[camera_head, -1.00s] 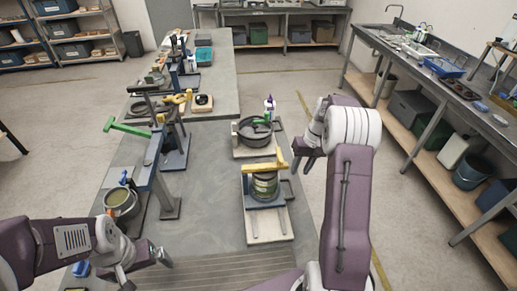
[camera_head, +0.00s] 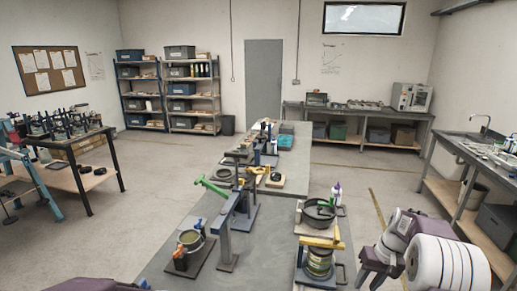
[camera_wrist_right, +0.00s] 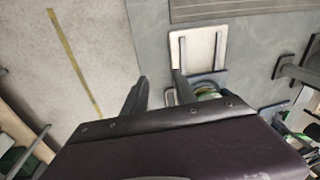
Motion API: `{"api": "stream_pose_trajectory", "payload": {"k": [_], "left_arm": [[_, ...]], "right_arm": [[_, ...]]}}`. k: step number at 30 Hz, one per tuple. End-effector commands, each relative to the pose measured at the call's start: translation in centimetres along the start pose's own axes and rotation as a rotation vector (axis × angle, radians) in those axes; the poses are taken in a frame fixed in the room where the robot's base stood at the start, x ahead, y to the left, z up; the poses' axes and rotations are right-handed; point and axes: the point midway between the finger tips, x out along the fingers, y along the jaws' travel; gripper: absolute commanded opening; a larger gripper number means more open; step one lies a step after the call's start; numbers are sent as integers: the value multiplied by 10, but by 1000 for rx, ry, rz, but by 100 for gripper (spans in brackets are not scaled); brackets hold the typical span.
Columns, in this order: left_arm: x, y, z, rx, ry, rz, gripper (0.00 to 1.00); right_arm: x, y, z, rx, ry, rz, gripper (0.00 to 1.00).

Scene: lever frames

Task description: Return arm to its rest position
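My right arm shows at the lower right of the head view, purple with white joint covers. Its gripper (camera_head: 375,264) is beside the yellow-handled frame, to its right and apart from it. In the right wrist view the two dark fingers of the right gripper (camera_wrist_right: 158,95) stand apart with nothing between them. Only a purple piece of my left arm shows at the bottom left edge of the head view; the left gripper is out of sight.
A frame with a yellow bar (camera_head: 320,242) holds a round pot. A dark pan (camera_head: 318,211) stands behind it. A sink bench (camera_head: 462,190) is at right.

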Motion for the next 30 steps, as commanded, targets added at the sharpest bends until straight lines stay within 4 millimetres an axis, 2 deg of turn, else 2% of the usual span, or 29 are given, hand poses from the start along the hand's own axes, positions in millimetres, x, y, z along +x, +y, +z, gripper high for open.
{"api": "stream_pose_trajectory", "payload": {"k": [4, 8, 12, 16, 20, 21, 24, 26, 28, 30], "left_arm": [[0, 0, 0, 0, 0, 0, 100], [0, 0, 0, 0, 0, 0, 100], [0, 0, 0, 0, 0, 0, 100], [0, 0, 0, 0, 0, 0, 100], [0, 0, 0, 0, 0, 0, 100], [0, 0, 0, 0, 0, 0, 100], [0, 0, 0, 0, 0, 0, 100], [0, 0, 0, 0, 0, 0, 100], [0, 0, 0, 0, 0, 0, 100], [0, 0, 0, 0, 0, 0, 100]], "right_arm": [[-16, -36, 4, -76, 8, 3, 33], [-25, -74, 27, -161, -3, 12, 33], [-28, -109, 65, -233, -12, 34, 33], [-22, -131, 112, -278, -13, 63, 33], [-5, -136, 172, -283, -12, 100, 33], [1, -132, 189, -269, -12, 110, 33], [18, -119, 219, -206, -17, 132, 33], [25, -115, 224, -169, -4, 139, 33], [24, -116, 213, -135, 40, 138, 33], [24, -116, 212, -123, 41, 137, 33]]}}
